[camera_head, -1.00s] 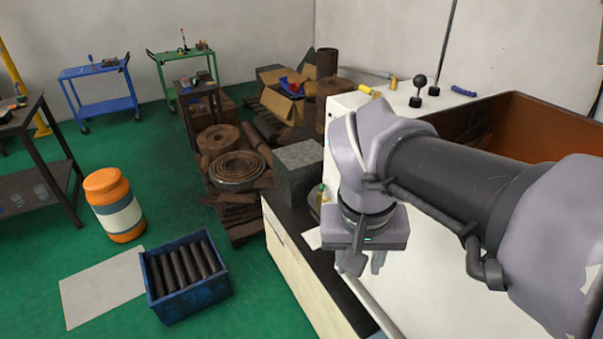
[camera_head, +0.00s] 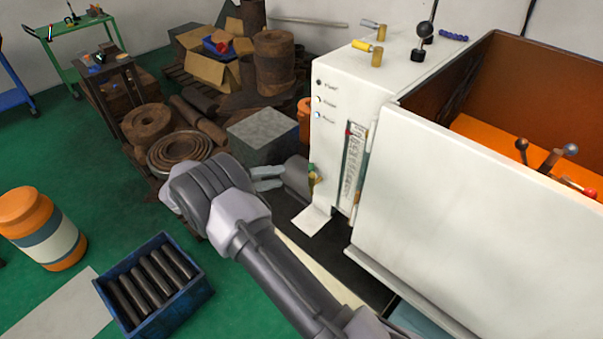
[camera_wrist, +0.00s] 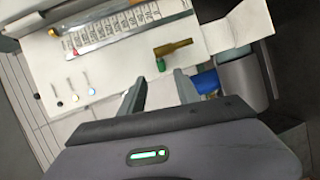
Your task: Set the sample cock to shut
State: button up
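A small brass fitting with a green end, which looks like the sample cock (camera_head: 313,178), sits low on the white machine's end face, beside the labelled strip. In the wrist view the brass fitting (camera_wrist: 175,47) lies just beyond my fingertips, its green end toward them. My gripper (camera_head: 275,178) is left of the fitting and points toward it. In the wrist view my gripper (camera_wrist: 160,82) is open, its fingers apart with nothing between them. I cannot tell whether the cock is open or shut.
A blue cylindrical part (camera_wrist: 207,82) and a grey cylindrical vessel (camera_wrist: 243,80) are close to my right finger. A white ledge (camera_head: 311,220) juts out below the fitting. Yellow-handled fittings (camera_head: 367,46) stand on the machine's top. A blue crate (camera_head: 155,285) is on the floor.

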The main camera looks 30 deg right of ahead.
aim_at(311, 174)
jog(key=d+f+b, duration=0.1)
jog(key=d+b, duration=0.1)
jog(key=d, duration=0.7)
jog(key=shift+s+d+f, duration=0.15)
jog(key=shift+f, duration=0.2)
grip_shut()
